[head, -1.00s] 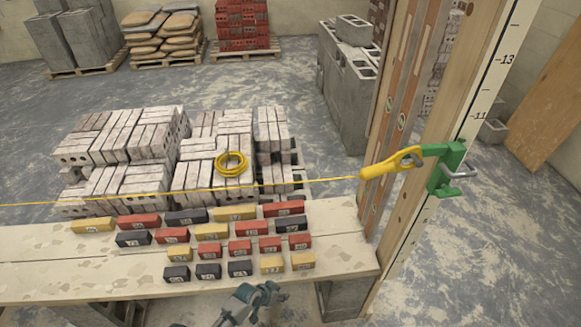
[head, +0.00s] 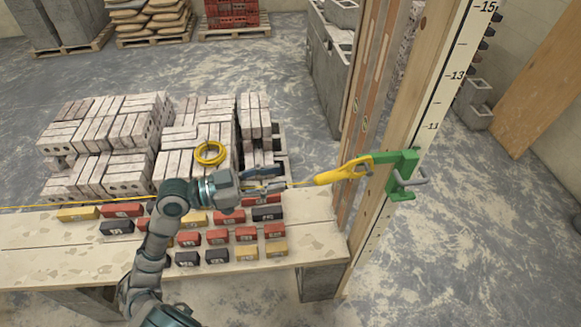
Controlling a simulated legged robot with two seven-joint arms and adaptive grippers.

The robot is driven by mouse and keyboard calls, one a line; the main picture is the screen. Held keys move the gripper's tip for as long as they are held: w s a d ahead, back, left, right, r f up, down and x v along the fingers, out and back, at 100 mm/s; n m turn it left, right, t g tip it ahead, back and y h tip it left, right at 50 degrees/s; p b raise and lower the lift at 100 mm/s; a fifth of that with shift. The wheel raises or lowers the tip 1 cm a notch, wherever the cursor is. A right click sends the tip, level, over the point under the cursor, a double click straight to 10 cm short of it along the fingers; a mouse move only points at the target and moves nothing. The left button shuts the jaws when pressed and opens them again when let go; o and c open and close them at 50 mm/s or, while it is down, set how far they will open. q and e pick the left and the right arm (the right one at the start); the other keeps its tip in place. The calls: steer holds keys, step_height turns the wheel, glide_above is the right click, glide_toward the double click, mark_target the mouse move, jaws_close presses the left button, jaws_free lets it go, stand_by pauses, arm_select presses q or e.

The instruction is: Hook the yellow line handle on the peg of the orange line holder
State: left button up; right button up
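The yellow line handle (head: 335,174) has an open loop at its right end, which meets the arm of a green line holder (head: 402,172). The loop appears to hang on that arm. The holder is green, and no orange one shows. It is fixed to the wooden post with a grey clamp. A thin yellow line (head: 303,185) runs left from the handle. My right gripper is out of view.
A plank bench (head: 60,238) carries rows of small red, yellow and dark blocks (head: 188,238) under my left arm. Behind it are stacked bricks (head: 100,140) with a yellow coil (head: 210,153) on top.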

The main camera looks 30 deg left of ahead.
arm_select(q)
steer(key=p, duration=0.2)
glide_toward(352, 164)
steer(key=p+x, duration=0.3)
steer(key=x, duration=0.1)
steer(key=shift+w+a, duration=0.25)
steer(key=shift+a, duration=0.05)
steer(key=x, duration=0.1)
steer(key=p+x, duration=0.1)
steer(key=x, duration=0.3)
steer(key=shift+s+d+f, duration=0.15)
steer(key=shift+d, duration=0.75)
steer(key=shift+a, duration=0.25)
steer(key=shift+a+f, duration=0.1)
steer(key=shift+a, duration=0.3)
steer(key=c, duration=0.7)
steer(key=shift+a, duration=0.1)
jaws_close()
steer(key=shift+d+p, duration=0.35)
steer(key=shift+d, duration=0.1)
steer(key=shift+w+d+r, duration=0.25)
steer(key=shift+w+d, duration=0.15)
